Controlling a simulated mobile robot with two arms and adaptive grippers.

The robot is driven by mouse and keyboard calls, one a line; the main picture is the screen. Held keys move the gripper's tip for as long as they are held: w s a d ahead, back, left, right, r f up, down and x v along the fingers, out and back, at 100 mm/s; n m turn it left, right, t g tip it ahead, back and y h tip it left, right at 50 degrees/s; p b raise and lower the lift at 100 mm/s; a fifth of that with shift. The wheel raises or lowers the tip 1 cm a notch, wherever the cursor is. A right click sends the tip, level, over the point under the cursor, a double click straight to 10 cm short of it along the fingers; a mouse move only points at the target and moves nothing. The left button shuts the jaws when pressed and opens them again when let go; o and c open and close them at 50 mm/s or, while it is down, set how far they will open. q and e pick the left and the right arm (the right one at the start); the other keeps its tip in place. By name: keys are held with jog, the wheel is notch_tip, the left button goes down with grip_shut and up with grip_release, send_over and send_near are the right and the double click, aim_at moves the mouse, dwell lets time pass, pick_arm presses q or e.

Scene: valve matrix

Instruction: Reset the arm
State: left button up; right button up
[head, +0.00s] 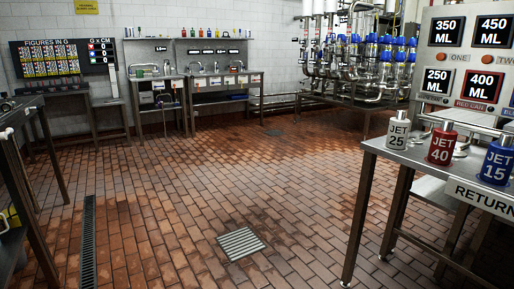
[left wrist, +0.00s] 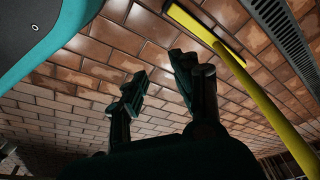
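My left gripper (left wrist: 160,70) shows in the left wrist view. Its two dark fingers stand apart with nothing between them, and brick floor is seen past them. Neither of my arms nor grippers shows in the head view. My right gripper is in no view.
A steel table (head: 400,158) at the right bears white, red (head: 441,144) and blue (head: 497,160) jet canisters. Dark tables stand at the left edge. The tiled floor ahead is clear, with a grate (head: 240,243). A yellow-handled tool (left wrist: 262,100) lies near my left gripper in the wrist picture.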

pick_arm(q)
jog(key=s+a+r+g+p, duration=0.1)
jog(key=s+p, duration=0.8)
jog(key=p, duration=0.4)
jog(key=s+a+r+p, duration=0.2)
jog(key=s+p, duration=0.7)
jog(key=p, duration=0.5)
jog(key=shift+s+g, duration=0.4)
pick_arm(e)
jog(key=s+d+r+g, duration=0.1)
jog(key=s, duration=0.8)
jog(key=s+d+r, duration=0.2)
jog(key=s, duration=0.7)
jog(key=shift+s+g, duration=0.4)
